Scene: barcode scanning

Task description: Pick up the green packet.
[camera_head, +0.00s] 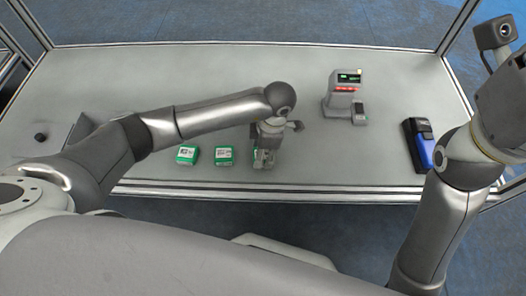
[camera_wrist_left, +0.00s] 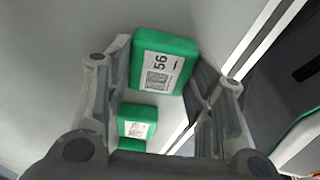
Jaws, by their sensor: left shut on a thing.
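The green packet (camera_wrist_left: 160,62) with a white label and the number 56 sits between the two fingers of my left gripper (camera_wrist_left: 168,95) in the left wrist view. My left gripper is shut on it. In the head view the left gripper (camera_head: 263,160) points down near the table's front edge and hides most of this packet, with only a green sliver showing. I cannot tell whether the packet is clear of the table. Two more green packets (camera_head: 187,154) (camera_head: 224,155) lie to its left; they also show in the left wrist view (camera_wrist_left: 137,122). My right gripper is not in view.
A grey scanner stand (camera_head: 343,95) with a lit display and red lights stands at the back right of the grey table (camera_head: 300,65). A blue and black device (camera_head: 420,146) lies at the right, near my right arm. The table's middle right is clear.

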